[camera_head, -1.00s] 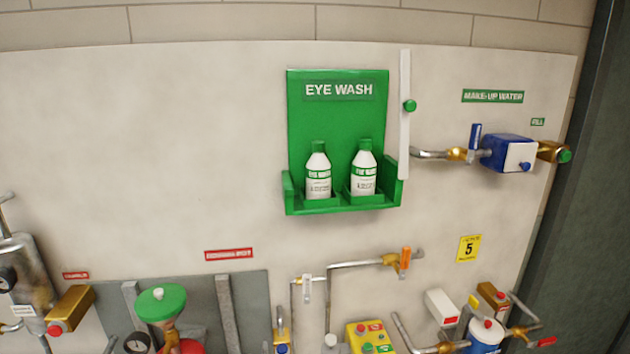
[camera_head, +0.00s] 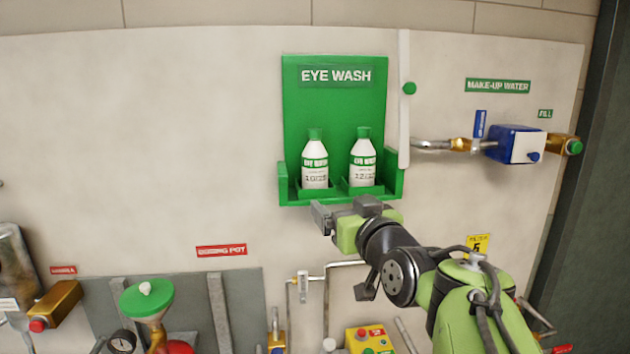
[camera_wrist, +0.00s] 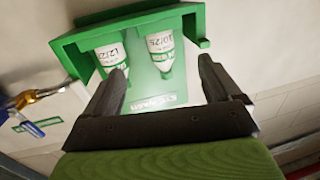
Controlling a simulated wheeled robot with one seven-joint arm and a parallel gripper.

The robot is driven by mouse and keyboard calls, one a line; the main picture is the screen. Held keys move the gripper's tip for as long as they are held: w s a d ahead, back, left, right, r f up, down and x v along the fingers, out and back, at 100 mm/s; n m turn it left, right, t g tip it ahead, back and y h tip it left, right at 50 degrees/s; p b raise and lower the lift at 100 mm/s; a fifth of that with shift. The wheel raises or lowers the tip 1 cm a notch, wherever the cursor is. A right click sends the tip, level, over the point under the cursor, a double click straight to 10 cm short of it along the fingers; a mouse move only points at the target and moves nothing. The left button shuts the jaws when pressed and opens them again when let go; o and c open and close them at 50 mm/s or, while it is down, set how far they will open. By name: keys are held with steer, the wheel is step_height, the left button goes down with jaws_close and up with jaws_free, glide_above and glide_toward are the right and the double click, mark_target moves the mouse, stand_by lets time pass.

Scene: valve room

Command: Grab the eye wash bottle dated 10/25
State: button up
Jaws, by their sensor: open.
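Two white eye wash bottles with green caps stand side by side in the green eye wash holder (camera_head: 335,105). The left bottle (camera_head: 315,167) reads 10/25 in the head view. The right bottle (camera_head: 362,168) carries a date starting with 12. In the wrist view, which is turned over, the 10/25 bottle (camera_wrist: 160,45) is on the right and the other bottle (camera_wrist: 112,55) is on the left. My gripper (camera_head: 323,217) is open and empty, just below and in front of the holder. In the wrist view the 10/25 bottle shows between the open fingers (camera_wrist: 160,75), apart from them.
The holder's green front lip and side walls surround the bottle bases. A white vertical strip (camera_head: 404,105) stands close on the right. A blue valve (camera_head: 515,144) is farther right. Pipes and a green funnel (camera_head: 146,298) lie below. The wall left of the holder is clear.

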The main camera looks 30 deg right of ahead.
steer(key=p, duration=0.3)
glide_toward(319, 177)
steer(key=x, duration=0.4)
steer(key=shift+w+d+f, duration=0.1)
steer(key=shift+w+d, duration=0.05)
steer(key=shift+w, duration=0.2)
steer(key=p+x, duration=0.2)
steer(key=x, duration=0.4)
steer(key=shift+s, duration=0.2)
steer(key=shift+c, duration=0.6)
steer(key=c, duration=1.2)
